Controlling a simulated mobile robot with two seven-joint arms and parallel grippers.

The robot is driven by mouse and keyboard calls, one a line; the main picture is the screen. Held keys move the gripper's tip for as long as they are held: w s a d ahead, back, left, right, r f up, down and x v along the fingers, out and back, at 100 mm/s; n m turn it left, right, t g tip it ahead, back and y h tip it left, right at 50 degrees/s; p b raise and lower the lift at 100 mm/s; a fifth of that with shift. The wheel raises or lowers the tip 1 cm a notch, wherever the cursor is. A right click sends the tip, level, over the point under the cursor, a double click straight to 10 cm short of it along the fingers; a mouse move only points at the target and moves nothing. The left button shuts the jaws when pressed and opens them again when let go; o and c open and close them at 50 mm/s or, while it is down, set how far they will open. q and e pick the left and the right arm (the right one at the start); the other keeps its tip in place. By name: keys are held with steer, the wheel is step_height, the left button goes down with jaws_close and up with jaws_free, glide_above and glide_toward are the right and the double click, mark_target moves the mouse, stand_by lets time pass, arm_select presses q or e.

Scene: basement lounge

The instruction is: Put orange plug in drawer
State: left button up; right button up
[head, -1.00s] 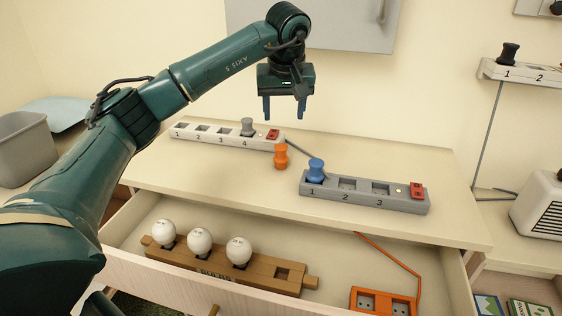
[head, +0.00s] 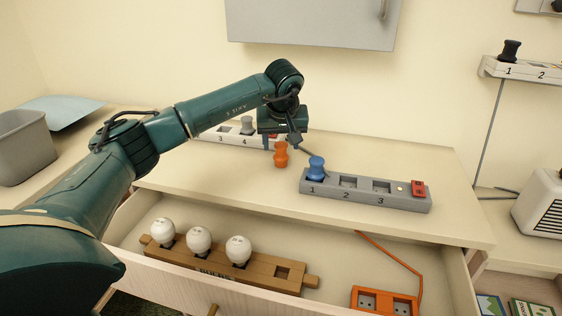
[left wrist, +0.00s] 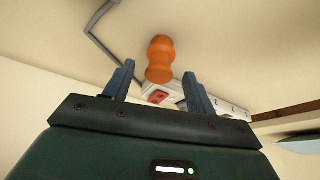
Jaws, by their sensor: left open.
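The orange plug (head: 281,155) stands upright on the dresser top (head: 230,180), between the white power strip and the grey one. My left gripper (head: 281,143) is low above the dresser, just behind or over the plug. In the left wrist view the plug (left wrist: 160,58) shows beyond and between the two open fingertips (left wrist: 158,80), with nothing held. The open drawer (head: 135,232) below holds a wooden block (head: 215,268) with several white bulbs and, at the right, an orange socket box (head: 383,300). My right gripper is not in view.
The grey power strip (head: 365,194) with a blue plug (head: 316,168) lies right of the orange plug. The white power strip (head: 228,132) with a grey plug is behind my left gripper. A wall cabinet (head: 315,22) hangs above. The dresser's front left is clear.

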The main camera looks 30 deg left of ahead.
arm_select(q)
steer(key=shift+x, duration=0.75)
steer(key=shift+c, duration=0.3)
jaws_close()
